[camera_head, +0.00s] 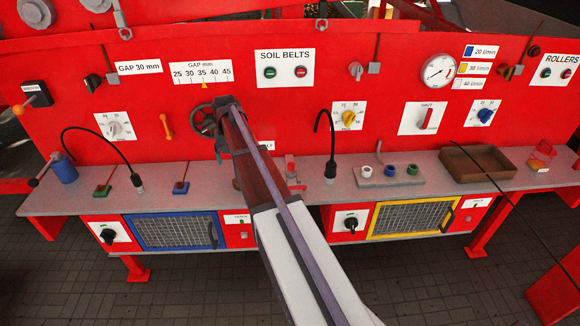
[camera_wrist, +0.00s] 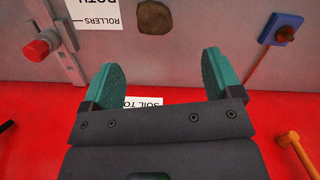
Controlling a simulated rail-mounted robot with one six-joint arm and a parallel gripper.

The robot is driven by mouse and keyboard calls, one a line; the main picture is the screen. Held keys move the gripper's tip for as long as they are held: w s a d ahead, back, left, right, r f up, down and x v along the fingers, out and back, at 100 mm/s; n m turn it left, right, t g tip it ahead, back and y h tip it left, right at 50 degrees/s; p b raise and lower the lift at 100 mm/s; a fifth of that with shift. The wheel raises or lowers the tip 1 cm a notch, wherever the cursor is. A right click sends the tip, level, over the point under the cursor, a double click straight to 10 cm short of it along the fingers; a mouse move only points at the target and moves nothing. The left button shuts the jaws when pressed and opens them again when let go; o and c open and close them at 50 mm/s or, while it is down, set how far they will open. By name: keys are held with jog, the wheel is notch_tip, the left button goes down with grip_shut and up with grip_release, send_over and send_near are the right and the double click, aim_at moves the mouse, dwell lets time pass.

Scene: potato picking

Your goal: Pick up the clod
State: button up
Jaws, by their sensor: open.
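The clod (camera_wrist: 118,19) is a small, rounded brown lump on the grey bench top, near the top edge of the wrist view. My gripper (camera_wrist: 160,76) is open, with its two teal fingers wide apart and nothing between them. The clod is beyond the fingertips, apart from them and a little left of the middle of the gap. In the head view the arm reaches toward the red panel. It covers much of the bench around the clod, so the clod is hard to make out there.
A red knob on a metal bracket (camera_wrist: 40,46) stands at the left in the wrist view. A blue-based lever (camera_wrist: 281,29) stands at the right, with an orange handle (camera_wrist: 288,139) below it. A brown tray (camera_head: 478,178) and coloured cups (camera_head: 389,171) stand farther right on the bench (camera_head: 325,190).

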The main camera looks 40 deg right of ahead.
jog(key=f+b, duration=0.6)
jog(key=shift+s, duration=0.4)
jog(key=f+b, duration=0.5)
jog(key=shift+s+d+f, duration=0.1)
jog(key=shift+s+f, duration=0.1)
jog(key=shift+s, duration=0.1)
jog(key=shift+r, duration=0.25)
jog(key=c, duration=1)
